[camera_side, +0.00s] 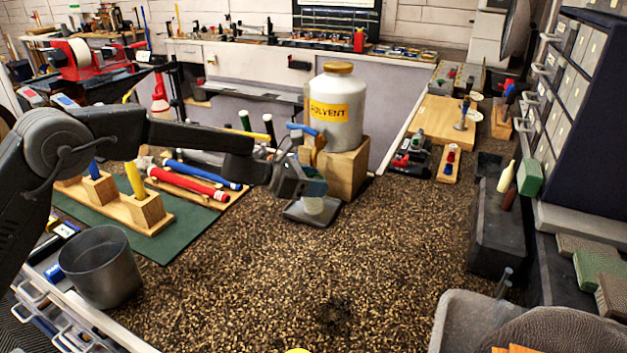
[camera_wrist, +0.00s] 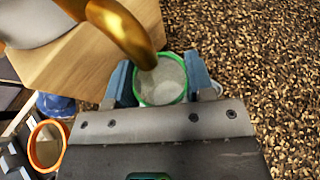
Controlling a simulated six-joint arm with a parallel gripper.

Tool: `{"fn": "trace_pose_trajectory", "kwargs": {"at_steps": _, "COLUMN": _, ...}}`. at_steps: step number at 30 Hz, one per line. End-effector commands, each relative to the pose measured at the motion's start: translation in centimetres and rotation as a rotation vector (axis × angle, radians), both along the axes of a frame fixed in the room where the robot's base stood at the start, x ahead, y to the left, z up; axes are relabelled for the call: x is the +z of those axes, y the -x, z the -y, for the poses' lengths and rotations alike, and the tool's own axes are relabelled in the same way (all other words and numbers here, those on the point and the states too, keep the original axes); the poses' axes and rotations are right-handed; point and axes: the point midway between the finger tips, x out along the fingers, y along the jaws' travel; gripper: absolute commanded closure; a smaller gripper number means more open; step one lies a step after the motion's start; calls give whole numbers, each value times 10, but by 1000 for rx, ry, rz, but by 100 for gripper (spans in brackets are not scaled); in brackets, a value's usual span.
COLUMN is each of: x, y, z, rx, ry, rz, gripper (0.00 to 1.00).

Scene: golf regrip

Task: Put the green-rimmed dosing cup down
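The green-rimmed dosing cup (camera_wrist: 163,82) sits between the two blue fingers of my gripper (camera_wrist: 161,84) in the wrist view, one finger against each side. Its inside looks pale grey; I cannot tell how full it is. A brass spout (camera_wrist: 128,30) ends over the cup's mouth. In the side view my gripper (camera_side: 312,189) is beside the solvent jug's stand, and the pale cup body (camera_side: 313,206) shows below it, over a dark square tray (camera_side: 300,214). I cannot tell whether the cup touches the tray.
The white solvent jug (camera_side: 335,110) stands on a wooden block (camera_side: 348,170) behind my gripper. An orange-rimmed cup (camera_wrist: 47,144) shows left in the wrist view. A metal pot (camera_side: 101,266) and a green mat (camera_side: 170,243) lie left. The speckled bench (camera_side: 330,275) in front is clear.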

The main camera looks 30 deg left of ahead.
Motion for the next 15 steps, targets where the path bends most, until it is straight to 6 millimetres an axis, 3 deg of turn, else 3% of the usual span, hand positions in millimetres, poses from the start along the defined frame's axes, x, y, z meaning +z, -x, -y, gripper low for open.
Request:
{"fn": "trace_pose_trajectory", "kwargs": {"at_steps": 8, "x": 0, "y": 0, "z": 0, "rx": 0, "ry": 0, "rz": -1, "gripper": 26}}
{"fn": "trace_pose_trajectory", "kwargs": {"at_steps": 15, "x": 1, "y": 0, "z": 0, "rx": 0, "ry": 0, "rz": 0, "gripper": 26}}
